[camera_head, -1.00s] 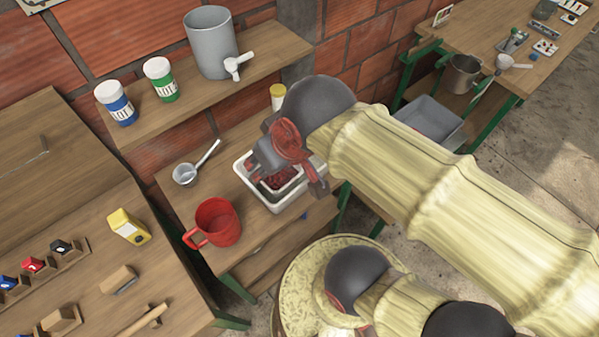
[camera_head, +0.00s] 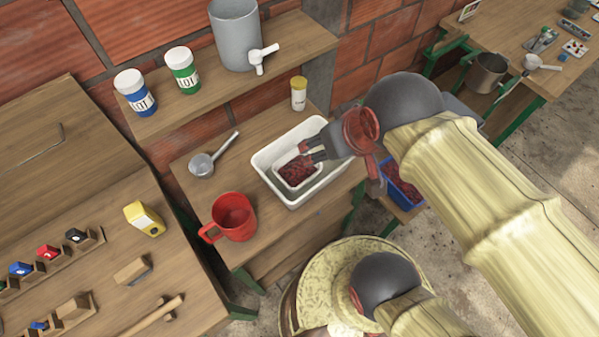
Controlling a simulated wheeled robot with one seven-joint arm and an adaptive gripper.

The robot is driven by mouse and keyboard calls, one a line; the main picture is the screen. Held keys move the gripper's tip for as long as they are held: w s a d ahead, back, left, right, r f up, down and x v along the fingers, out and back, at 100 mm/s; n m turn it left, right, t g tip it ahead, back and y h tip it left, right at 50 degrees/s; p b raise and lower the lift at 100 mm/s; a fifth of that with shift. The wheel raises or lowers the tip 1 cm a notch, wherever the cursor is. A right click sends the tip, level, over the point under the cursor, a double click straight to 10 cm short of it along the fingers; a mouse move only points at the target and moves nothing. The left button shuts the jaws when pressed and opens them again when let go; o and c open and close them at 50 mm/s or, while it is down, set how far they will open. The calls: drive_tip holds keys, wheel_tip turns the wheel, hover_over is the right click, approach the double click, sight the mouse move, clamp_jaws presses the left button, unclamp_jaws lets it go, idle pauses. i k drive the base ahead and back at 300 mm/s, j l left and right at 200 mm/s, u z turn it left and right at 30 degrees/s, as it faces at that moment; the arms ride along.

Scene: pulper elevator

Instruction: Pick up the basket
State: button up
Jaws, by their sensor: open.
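A small white basket (camera_head: 299,183) holding dark red contents sits inside a larger white tub (camera_head: 265,163) on the wooden bench below the shelf. My gripper (camera_head: 308,156) reaches in from the right, just above the tub. Its dark fingers are open, over the far right part of the basket, with nothing visible between them. They hide a little of the basket's far edge and of the tub's right side. I cannot tell whether the fingertips touch the basket.
A grey spouted container (camera_head: 234,36) is on the shelf above. A blue crate (camera_head: 398,187) with red contents sits lower right.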

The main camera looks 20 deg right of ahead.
sight(290, 170)
drive_tip(key=i+l+z, duration=0.1)
drive_tip(key=l+z, duration=0.35)
drive_tip(key=l, duration=0.85)
